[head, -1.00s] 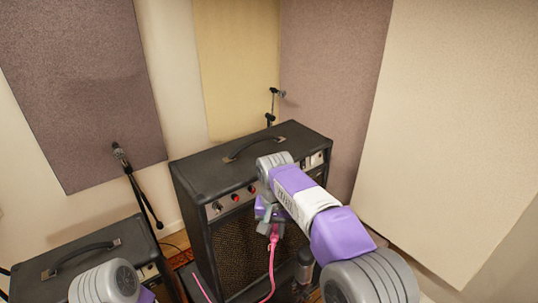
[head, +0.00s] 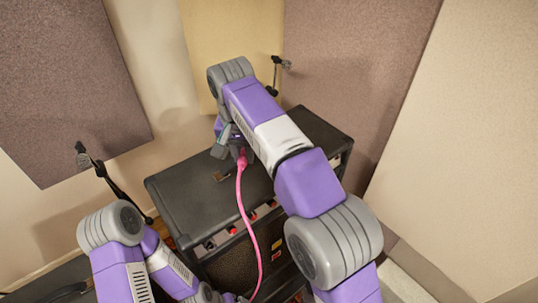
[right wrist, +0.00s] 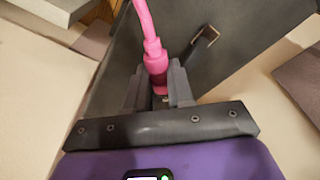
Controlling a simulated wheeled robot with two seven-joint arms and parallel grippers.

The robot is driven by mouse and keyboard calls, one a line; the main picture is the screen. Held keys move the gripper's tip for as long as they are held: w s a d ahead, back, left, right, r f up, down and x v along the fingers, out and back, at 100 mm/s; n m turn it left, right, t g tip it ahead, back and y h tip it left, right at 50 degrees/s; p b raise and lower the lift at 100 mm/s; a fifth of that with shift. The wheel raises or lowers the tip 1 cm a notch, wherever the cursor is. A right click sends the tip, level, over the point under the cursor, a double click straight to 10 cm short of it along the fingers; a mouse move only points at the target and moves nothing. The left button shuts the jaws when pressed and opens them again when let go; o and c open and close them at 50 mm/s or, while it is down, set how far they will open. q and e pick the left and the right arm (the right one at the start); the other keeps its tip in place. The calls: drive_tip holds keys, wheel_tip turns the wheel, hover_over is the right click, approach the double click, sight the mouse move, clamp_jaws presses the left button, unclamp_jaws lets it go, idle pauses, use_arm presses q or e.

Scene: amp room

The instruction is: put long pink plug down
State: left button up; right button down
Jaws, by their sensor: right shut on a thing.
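The long pink plug (head: 242,160) is in my right gripper (head: 230,146), above the top of the large black amp (head: 190,195). Its pink cable hangs down in front of the amp. In the right wrist view, the pink plug (right wrist: 154,62) stands between the two grey fingers of my right gripper (right wrist: 158,88), which are shut on it. The amp top (right wrist: 235,45) with its handle lies beyond the fingers. A gap between plug and amp top is hard to judge. My left arm reaches in at the lower left; its fingers do not show.
The amp's handle (head: 222,177) sticks up near the plug. Red knobs line the amp's front panel. A microphone stand (head: 110,180) is at the left, another microphone (head: 275,72) behind the amp. Acoustic panels (head: 70,90) cover the walls.

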drive_tip(key=b, duration=0.2)
hover_over(247, 189)
drive_tip(key=f, duration=0.5)
drive_tip(key=shift+s, duration=0.4)
drive_tip(key=shift+w+f, duration=0.15)
drive_tip(key=shift+f, duration=0.2)
wheel_tip(247, 189, down, 3)
drive_tip(key=shift+f, duration=0.1)
drive_tip(key=shift+f+b, duration=0.25)
drive_tip(key=shift+b, duration=0.05)
use_arm(q)
drive_tip(key=shift+s+f, duration=0.2)
drive_tip(key=shift+f, duration=0.4)
drive_tip(key=shift+s+f, duration=0.2)
drive_tip(key=shift+f, duration=0.4)
use_arm(e)
drive_tip(key=shift+f, duration=0.15)
